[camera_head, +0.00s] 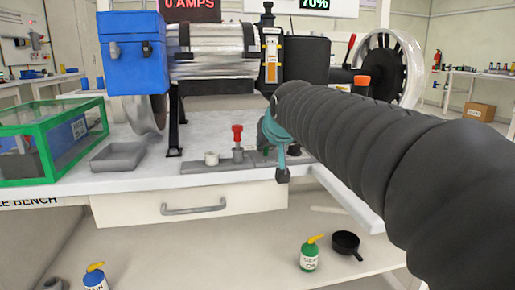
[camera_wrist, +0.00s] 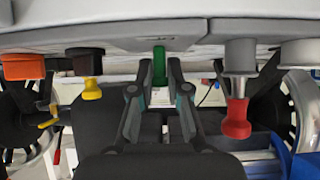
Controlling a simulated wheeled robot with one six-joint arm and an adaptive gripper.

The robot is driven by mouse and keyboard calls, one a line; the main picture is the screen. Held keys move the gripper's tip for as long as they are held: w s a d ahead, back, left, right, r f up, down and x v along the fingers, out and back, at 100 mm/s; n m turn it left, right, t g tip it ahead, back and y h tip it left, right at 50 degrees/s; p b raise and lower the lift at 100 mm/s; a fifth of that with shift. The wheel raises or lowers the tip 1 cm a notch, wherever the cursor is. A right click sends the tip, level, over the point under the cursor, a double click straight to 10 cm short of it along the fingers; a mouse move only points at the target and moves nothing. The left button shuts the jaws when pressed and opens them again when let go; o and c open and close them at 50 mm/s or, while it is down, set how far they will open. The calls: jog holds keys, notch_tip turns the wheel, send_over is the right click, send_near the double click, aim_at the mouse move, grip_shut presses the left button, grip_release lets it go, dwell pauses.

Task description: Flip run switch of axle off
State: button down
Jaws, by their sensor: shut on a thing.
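My gripper (camera_head: 277,148) reaches down to the bench's front edge in the head view. In the wrist view its fingers (camera_wrist: 160,72) are closed around a green-handled lever (camera_wrist: 159,66); in the head view the arm and gripper hide that lever. A red-handled lever (camera_head: 237,135) stands upright on a grey base to the left of my gripper. It also shows at the right of the wrist view (camera_wrist: 237,117). A yellow-handled lever (camera_wrist: 91,88) stands on the other side of my gripper. I cannot read any label saying which one is the run switch.
The bench (camera_head: 85,186) holds a grey tray (camera_head: 118,156), a green-framed case (camera_head: 55,140) and a motor (camera_head: 213,55) with a blue box (camera_head: 134,52). A white-rimmed wheel (camera_head: 405,70) stands behind my arm. A drawer (camera_head: 190,207) is below. An orange block (camera_wrist: 22,67) shows beyond the yellow lever.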

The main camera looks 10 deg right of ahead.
jog(key=shift+s+f+t, duration=0.1)
jog(key=shift+s+t, duration=0.15)
jog(key=shift+t, duration=0.5)
jog(key=shift+s+f+t, duration=0.1)
jog(key=shift+s+t, duration=0.15)
jog(key=shift+t, duration=0.5)
jog(key=c, duration=1.1)
grip_release()
jog(key=v, duration=1.2)
jog(key=shift+s+f, duration=0.1)
jog(key=shift+f, duration=0.15)
